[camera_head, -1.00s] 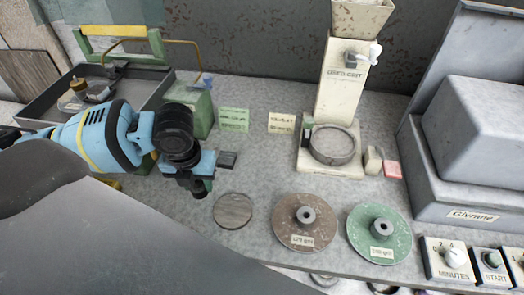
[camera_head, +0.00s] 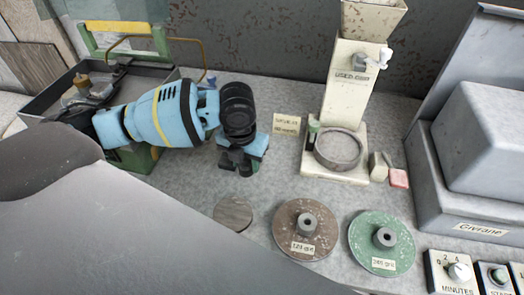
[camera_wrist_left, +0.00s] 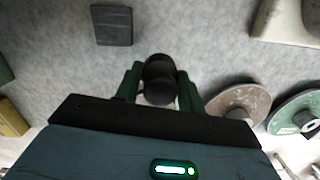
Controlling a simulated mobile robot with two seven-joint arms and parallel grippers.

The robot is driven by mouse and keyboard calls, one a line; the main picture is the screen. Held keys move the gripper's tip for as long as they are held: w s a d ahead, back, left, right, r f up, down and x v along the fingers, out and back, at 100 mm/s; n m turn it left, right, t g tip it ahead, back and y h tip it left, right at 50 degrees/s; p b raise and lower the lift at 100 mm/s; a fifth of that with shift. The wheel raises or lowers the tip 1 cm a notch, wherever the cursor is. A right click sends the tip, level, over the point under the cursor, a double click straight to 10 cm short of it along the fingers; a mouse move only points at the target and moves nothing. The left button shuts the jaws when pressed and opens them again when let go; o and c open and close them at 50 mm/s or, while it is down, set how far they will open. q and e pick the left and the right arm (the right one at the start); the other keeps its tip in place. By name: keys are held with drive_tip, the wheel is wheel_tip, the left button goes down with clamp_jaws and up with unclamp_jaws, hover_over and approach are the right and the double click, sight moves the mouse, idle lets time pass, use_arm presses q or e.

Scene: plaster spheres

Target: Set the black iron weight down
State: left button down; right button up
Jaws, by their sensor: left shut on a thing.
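My left gripper (camera_head: 243,166) is over the bench, behind the round wooden disc (camera_head: 234,213), with its fingers pointing down. In the left wrist view its green fingers (camera_wrist_left: 159,92) are shut on the black iron weight (camera_wrist_left: 158,72), a dark rounded piece with a knob. In the head view the weight is mostly hidden by the fingers and wrist. I cannot tell whether its underside touches the bench. A dark flat rectangular slab (camera_wrist_left: 111,25) lies on the bench ahead of the gripper, apart from the weight. My right gripper is not in view.
A brown disc (camera_head: 289,219) and a green disc (camera_head: 365,231) with hubs lie at the front right. A cream grit dispenser (camera_head: 347,95) with a round dish stands behind them. A grey tray (camera_head: 62,88) is at the left.

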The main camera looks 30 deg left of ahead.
use_arm(q)
drive_tip(key=w, duration=0.8)
drive_tip(key=shift+w+d+f+b, duration=0.1)
drive_tip(key=shift+d+f+b, duration=0.1)
drive_tip(key=shift+f+b, duration=0.15)
drive_tip(key=shift+f, duration=1.7)
drive_tip(key=shift+f, duration=0.2)
drive_tip(key=c, duration=0.9)
unclamp_jaws()
drive_tip(key=shift+o, duration=0.2)
wheel_tip(320, 180, up, 12)
drive_tip(key=s+p, duration=0.1)
drive_tip(key=shift+s+r, duration=0.15)
